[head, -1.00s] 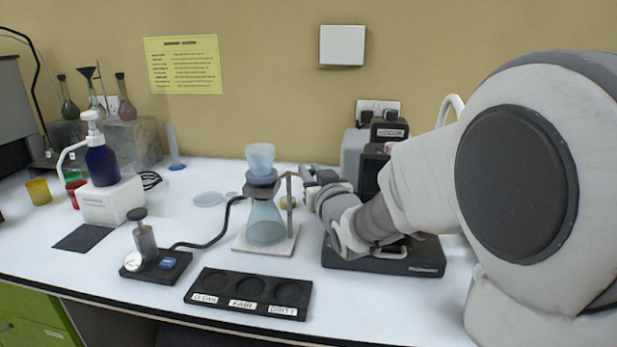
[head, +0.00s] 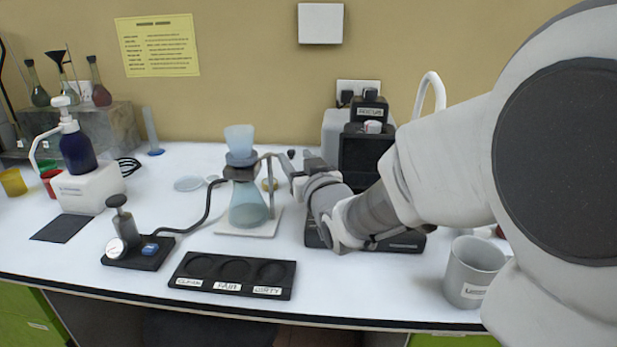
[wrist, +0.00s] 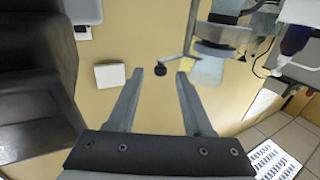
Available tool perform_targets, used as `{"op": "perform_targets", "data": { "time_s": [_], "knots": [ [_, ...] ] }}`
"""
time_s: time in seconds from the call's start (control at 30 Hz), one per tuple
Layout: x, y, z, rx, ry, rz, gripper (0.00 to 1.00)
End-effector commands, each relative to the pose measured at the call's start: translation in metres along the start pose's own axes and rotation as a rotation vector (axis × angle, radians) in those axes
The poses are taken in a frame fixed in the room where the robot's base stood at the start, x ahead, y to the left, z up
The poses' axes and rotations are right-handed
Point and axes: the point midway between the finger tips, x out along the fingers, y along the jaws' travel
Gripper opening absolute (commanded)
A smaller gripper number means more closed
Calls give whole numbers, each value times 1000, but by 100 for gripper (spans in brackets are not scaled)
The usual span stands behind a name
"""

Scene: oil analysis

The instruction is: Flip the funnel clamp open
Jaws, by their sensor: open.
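The funnel (head: 239,139) is a translucent pale blue cup. It sits upright on a dark collar (head: 241,160) above a blue-tinted flask (head: 249,207) on a white base. A thin grey clamp arm (head: 270,172) stands at the right side of the collar. In the wrist view the clamp arm (wrist: 190,35) bends to a small black knob (wrist: 160,69), which appears between my fingertips. My gripper (wrist: 161,73) is open and holds nothing. The funnel (wrist: 205,72) shows right of the fingers there. I cannot tell whether either finger touches the knob. In the head view my wrist partly hides the fingers.
A black instrument (head: 370,160) stands behind my arm. A black tray (head: 232,275) with three round wells lies in front of the flask. A hand pump (head: 126,228) connects by black hose to the flask. A grey mug (head: 472,272) stands at right.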

Motion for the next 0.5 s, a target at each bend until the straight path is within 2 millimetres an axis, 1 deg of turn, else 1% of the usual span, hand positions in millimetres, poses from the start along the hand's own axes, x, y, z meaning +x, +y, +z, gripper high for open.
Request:
{"op": "perform_targets", "data": {
  "time_s": [0.03, 0.3, 0.37, 0.4, 0.5],
  "knots": [
    [-12, 0, -2, 1, 1, 1, 51],
    [-67, 1, -2, 2, 2, 2, 51],
    [-79, 0, -2, 1, 2, 1, 51],
    [-83, 0, 2, 0, 4, 0, 51],
    [-88, 0, 4, 0, 7, -2, 51]
  ]
}}
